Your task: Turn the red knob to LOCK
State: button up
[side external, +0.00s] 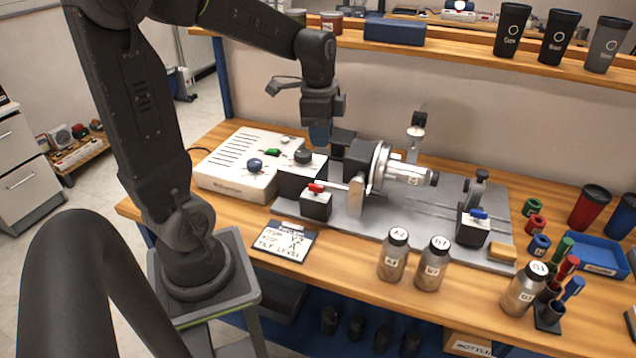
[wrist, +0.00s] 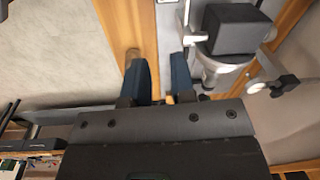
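The red knob (side external: 316,187) sits on top of a small black block (side external: 316,206) at the front left of the grey base plate. No LOCK marking can be read at this size. My gripper (side external: 320,140) points down, well above and behind the red knob in the side view, beside the chuck's dark housing. In the wrist view its two blue fingers (wrist: 158,75) stand apart with nothing held between them. I cannot make out the red knob in the wrist view.
A second black block with a blue knob (side external: 479,213) is at right. Several bottles and a card (side external: 285,240) line the front.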

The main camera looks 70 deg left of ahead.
aim_at(316, 185)
jog(key=shift+m+g, duration=0.4)
jog(key=shift+m, duration=0.4)
jog(key=a+f, duration=0.1)
jog(key=f, duration=0.4)
jog(key=a+f, duration=0.1)
jog(key=f, duration=0.4)
jog(key=a+f, duration=0.2)
jog(key=f, duration=0.4)
jog(key=shift+w, duration=0.2)
jog(key=shift+c, duration=0.2)
jog(key=shift+r, duration=0.1)
grip_shut()
